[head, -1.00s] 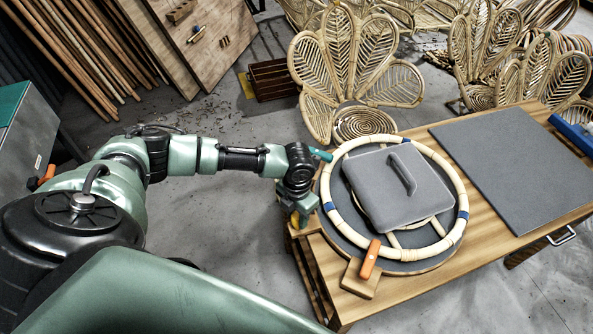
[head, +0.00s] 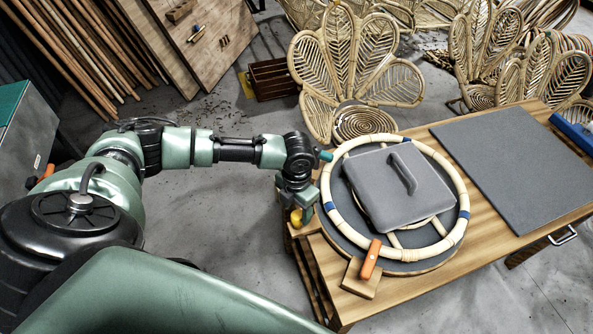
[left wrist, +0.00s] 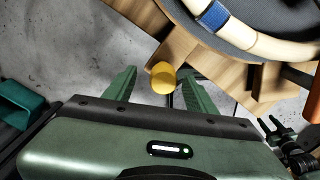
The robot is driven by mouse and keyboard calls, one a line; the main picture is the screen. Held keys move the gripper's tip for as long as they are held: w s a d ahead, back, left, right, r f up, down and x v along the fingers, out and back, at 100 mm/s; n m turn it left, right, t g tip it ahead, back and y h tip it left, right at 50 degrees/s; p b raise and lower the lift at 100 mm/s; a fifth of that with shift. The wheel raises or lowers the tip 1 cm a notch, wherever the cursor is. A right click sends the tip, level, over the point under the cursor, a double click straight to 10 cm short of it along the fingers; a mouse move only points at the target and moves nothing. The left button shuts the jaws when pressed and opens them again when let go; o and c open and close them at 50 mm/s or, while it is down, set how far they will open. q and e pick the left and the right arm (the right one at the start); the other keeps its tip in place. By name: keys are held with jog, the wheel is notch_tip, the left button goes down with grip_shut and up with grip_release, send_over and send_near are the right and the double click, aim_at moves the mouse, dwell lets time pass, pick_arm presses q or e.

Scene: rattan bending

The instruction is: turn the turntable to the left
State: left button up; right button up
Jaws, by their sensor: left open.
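The turntable (head: 405,267) is a round dark disc on the wooden table. A pale rattan ring (head: 462,190) with blue bands lies on it, with a grey square plate (head: 395,195) with a handle on top. A wooden tab with an upright orange handle (head: 371,259) juts from the front edge. A yellow knob (head: 296,217) stands on the left side. My left gripper (head: 297,212) is open and points down at this knob. In the left wrist view, the yellow knob (left wrist: 163,77) shows between the spread fingers; contact cannot be told.
A grey mat (head: 515,165) covers the right of the table (head: 470,245). A blue object (head: 573,134) lies at its far right edge. Rattan chair backs (head: 350,60) and a dark crate (head: 272,80) stand behind. The floor left of the table is clear.

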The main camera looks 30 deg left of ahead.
pick_arm(q)
notch_tip(320, 180, up, 5)
jog(key=shift+a+r+b, duration=0.1)
jog(key=shift+r+b, duration=0.05)
jog(key=shift+b, duration=0.25)
